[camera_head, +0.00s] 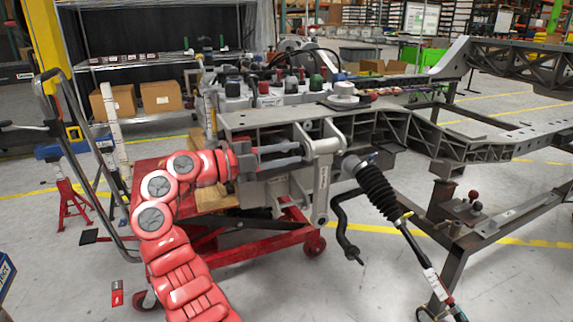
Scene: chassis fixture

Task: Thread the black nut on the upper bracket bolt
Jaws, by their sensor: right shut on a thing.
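The bracket hangs upright on the end of the chassis frame (275,124). The upper bolt is hidden at the fingertips, so I cannot tell whether the nut touches its thread.
A black ribbed boot (377,190) with a rod slants down right of the bracket, with a curved dark bar (344,225) beside it. A red lift cart (240,238) stands below. Several coloured caps and parts crowd the frame's top. Open floor lies at front.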

